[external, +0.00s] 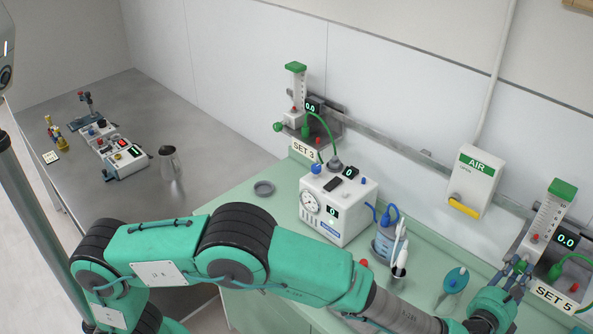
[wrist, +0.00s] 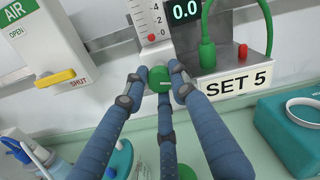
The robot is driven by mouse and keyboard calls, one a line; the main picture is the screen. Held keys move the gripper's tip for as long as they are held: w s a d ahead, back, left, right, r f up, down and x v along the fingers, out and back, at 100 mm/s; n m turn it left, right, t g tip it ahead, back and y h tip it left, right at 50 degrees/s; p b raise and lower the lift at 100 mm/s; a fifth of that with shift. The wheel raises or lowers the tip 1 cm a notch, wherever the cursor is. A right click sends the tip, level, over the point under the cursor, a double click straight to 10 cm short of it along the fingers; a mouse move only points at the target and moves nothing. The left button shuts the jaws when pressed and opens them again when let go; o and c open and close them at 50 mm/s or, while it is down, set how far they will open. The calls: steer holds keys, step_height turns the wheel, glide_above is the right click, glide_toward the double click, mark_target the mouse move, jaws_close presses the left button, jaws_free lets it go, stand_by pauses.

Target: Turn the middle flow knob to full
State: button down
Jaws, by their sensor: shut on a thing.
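A flowmeter (external: 548,215) with a clear scaled tube stands on the wall rail at the right of the external view, above a label "SET 5". Its display (wrist: 186,9) reads 0.0, and its red ball (wrist: 152,37) sits near the 0 mark. Its round green knob (wrist: 158,79) is in the centre of the wrist view, with a pale line on its face lying nearly level. My gripper (external: 516,273) is shut on this knob, its three blue fingers around it.
Another flowmeter (external: 297,90), labelled SET 3, has a green knob (external: 278,127) and reads 0.0. A white AIR box (external: 474,178) with a yellow lever hangs between them. A white machine (external: 337,205) and a blue bottle (external: 385,242) stand on the green counter.

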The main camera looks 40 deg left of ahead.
steer(key=shift+n, duration=0.9)
steer(key=c, duration=1.4)
jaws_free()
steer(key=shift+a+r, duration=0.1)
steer(key=shift+c, duration=0.2)
steer(key=shift+s, duration=0.15)
steer(key=s, duration=1.1)
steer(key=shift+s, duration=0.35)
steer(key=shift+w, duration=0.1)
